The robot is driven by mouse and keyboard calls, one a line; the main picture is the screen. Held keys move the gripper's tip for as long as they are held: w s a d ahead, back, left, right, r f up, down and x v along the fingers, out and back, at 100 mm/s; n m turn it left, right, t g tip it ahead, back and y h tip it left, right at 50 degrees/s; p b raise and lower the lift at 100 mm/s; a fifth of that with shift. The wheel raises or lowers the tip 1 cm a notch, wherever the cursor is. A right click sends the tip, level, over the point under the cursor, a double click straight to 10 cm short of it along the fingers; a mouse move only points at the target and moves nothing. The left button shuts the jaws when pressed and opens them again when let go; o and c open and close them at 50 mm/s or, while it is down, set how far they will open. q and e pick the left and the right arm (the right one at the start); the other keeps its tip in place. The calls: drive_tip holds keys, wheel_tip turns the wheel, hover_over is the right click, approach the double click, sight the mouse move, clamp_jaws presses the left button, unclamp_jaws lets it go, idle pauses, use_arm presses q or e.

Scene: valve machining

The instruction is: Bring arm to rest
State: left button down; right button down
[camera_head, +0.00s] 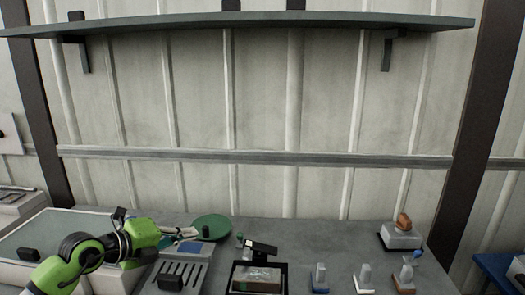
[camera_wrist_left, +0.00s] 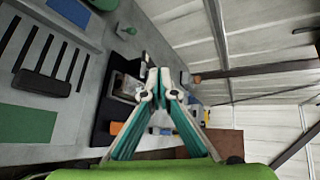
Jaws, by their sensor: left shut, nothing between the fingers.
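My left arm, green and black, comes in from the lower left in the head view. My left gripper (camera_head: 196,231) points right, above the bench near a round green disc (camera_head: 214,226). In the wrist view the left gripper (camera_wrist_left: 160,80) has its two teal-and-white fingers drawn together at the tips, shut and empty. My right gripper is in neither view.
The grey bench (camera_head: 330,236) holds a slotted grey plate (camera_head: 187,268), a black-framed box (camera_head: 258,279) and several small parts on blocks to the right. A shelf (camera_head: 250,21) spans the wall above. The space between bench and shelf is clear.

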use_arm(q)
drive_tip(key=s+d+r+n+t+h, duration=0.5)
drive_tip(key=s+d+r, duration=0.1)
drive_tip(key=d+r, duration=0.25)
drive_tip(key=s+a+f+n+t+y, duration=0.35)
drive_tip(key=a+f+n+y, duration=0.55)
drive_tip(key=a+n+y, duration=0.7)
drive_tip(key=s+f+n+g, duration=0.5)
drive_tip(key=s+f+g, duration=0.15)
drive_tip(key=f, duration=0.45)
drive_tip(key=s+d+f+n+g+h, duration=0.1)
drive_tip(key=s+d+f+g+h, duration=0.3)
drive_tip(key=s+f, duration=0.6)
drive_tip(key=s+d+f+g+y, duration=0.15)
drive_tip(key=s+f+g, duration=0.35)
drive_tip(key=s, duration=0.8)
wheel_tip(320, 180, down, 27)
drive_tip(key=s+g, duration=0.2)
drive_tip(key=s, duration=0.1)
drive_tip(key=s+a+f, duration=0.2)
drive_tip(key=s+f, duration=1.3)
drive_tip(key=s, duration=0.1)
drive_tip(key=shift+s+f+g, duration=0.35)
drive_tip(key=shift+f+g, duration=0.05)
